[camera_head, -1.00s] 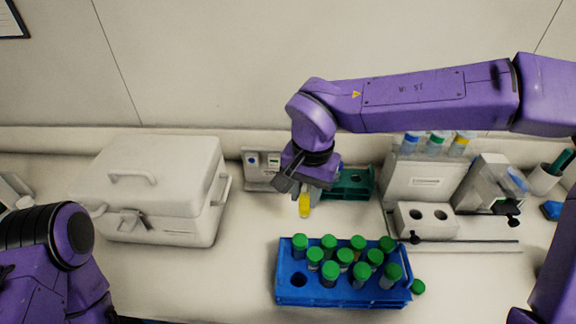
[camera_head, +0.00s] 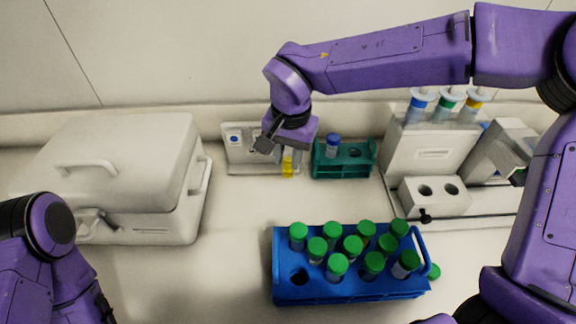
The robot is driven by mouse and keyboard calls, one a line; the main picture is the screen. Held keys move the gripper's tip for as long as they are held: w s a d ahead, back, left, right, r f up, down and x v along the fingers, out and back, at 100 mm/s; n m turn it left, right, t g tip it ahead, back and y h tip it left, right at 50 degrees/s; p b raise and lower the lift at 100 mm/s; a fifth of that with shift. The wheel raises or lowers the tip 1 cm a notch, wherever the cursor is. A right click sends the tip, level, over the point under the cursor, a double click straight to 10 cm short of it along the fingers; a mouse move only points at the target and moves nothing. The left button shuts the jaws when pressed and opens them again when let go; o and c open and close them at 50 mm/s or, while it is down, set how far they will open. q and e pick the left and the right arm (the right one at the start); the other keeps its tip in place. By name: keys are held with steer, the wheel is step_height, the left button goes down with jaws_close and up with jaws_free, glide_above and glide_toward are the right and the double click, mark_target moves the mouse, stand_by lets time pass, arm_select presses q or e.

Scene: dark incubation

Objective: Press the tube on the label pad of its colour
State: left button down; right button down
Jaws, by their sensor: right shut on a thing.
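My right gripper (camera_head: 277,143) is shut on a tube with a yellow lower part (camera_head: 288,169), which hangs down below the jaws. The tube is in front of the right part of a pale upright label panel (camera_head: 238,166) at the back of the bench. A blue round mark (camera_head: 235,140) shows on the panel's left part. The gripper and tube hide much of the rest of the panel, so I cannot tell whether the tube touches it.
A teal rack (camera_head: 346,171) with a blue-capped tube (camera_head: 333,144) stands right of the panel. A blue rack (camera_head: 345,290) of green-capped tubes is in front. A white case (camera_head: 110,190) stands left. A white dispenser (camera_head: 427,150) is at right. Bench between panel and blue rack is clear.

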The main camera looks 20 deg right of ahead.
steer(key=shift+w+d, duration=0.2)
steer(key=shift+w, duration=0.4)
steer(key=shift+w+d, duration=0.15)
steer(key=shift+w, duration=0.4)
steer(key=w+p, duration=0.2)
steer(key=w+d+p, duration=0.1)
steer(key=w+p, duration=0.1)
steer(key=shift+w+d, duration=0.15)
steer(key=shift+w+d+p, duration=0.1)
steer(key=shift+w+p, duration=0.35)
steer(key=shift+p, duration=0.15)
steer(key=shift+s+a+p, duration=0.1)
steer(key=shift+s+a, duration=0.25)
steer(key=shift+s, duration=0.8)
steer(key=shift+s+a+p, duration=0.15)
steer(key=shift+s+a, duration=0.15)
steer(key=shift+s, duration=0.8)
steer(key=shift+s+a+p, duration=0.1)
steer(key=shift+s+a, duration=0.25)
steer(key=shift+s, duration=0.8)
